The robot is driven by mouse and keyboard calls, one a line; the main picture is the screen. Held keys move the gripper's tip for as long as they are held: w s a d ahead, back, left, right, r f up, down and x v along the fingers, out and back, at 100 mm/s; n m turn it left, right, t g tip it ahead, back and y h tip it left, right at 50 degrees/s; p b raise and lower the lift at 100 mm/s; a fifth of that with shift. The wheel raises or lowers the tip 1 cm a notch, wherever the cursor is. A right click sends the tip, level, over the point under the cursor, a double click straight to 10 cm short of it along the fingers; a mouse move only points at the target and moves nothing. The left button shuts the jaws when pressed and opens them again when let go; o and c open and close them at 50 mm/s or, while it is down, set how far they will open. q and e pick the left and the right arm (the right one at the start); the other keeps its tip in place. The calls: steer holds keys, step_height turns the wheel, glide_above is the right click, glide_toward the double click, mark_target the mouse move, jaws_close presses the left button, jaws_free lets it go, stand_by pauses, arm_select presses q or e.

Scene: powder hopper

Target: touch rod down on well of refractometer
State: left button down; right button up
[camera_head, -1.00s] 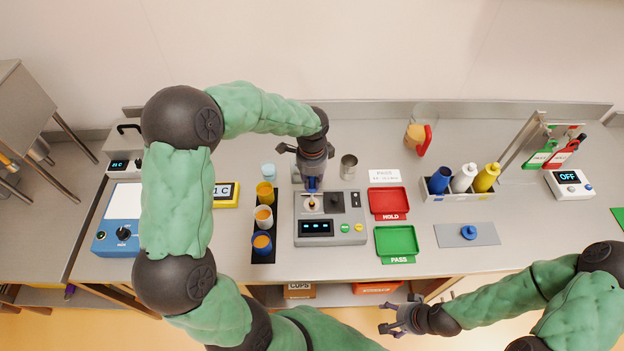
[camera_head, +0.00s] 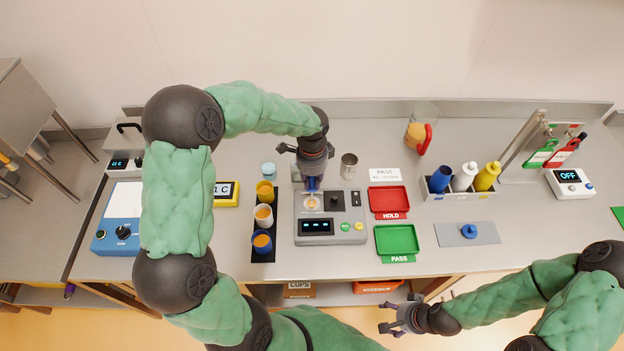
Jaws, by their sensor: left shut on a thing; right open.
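The refractometer (camera_head: 330,228) is a grey box on the bench with a dark display, buttons and a black knob. Its well (camera_head: 312,203) is a small round spot at the upper left of its top. My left gripper (camera_head: 312,183) points down just behind and over the well, shut on the rod. The rod itself is mostly hidden by the gripper, and I cannot tell whether its tip touches the well. My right gripper (camera_head: 387,316) is open and empty in front of the bench at the lower right.
Cups (camera_head: 263,217) stand on a black strip left of the refractometer. A red HOLD tray (camera_head: 389,214) and a green PASS tray (camera_head: 397,256) lie on its right. A metal cup (camera_head: 348,166) stands behind. Bottles (camera_head: 463,177) stand in a rack further right.

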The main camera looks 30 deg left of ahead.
stand_by(0.5)
arm_select(q)
step_height(320, 180, up, 5)
steer(key=p, duration=0.4)
steer(key=shift+r, duration=0.1)
stand_by(0.4)
